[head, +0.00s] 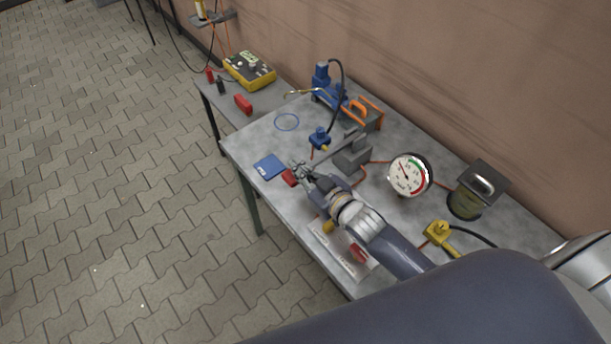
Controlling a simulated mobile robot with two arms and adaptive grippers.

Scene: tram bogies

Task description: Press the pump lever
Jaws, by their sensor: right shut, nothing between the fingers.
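The pump (352,160) is a grey block on the grey metal table. Its lever (338,149) is a grey bar that slants down to the left, toward a red end (289,177). My right gripper (301,171) is shut and empty, right at the lever near that red end. My gripper hides part of the bar, and I cannot tell whether the fingers touch it. My left gripper is out of view.
A round pressure gauge (409,175) stands right of the pump. Behind are a blue device (323,86) with a black hose and a blue fitting (319,139). A lidded can (477,190) and a yellow coupling (438,233) are at right. A blue booklet (270,166) lies at left.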

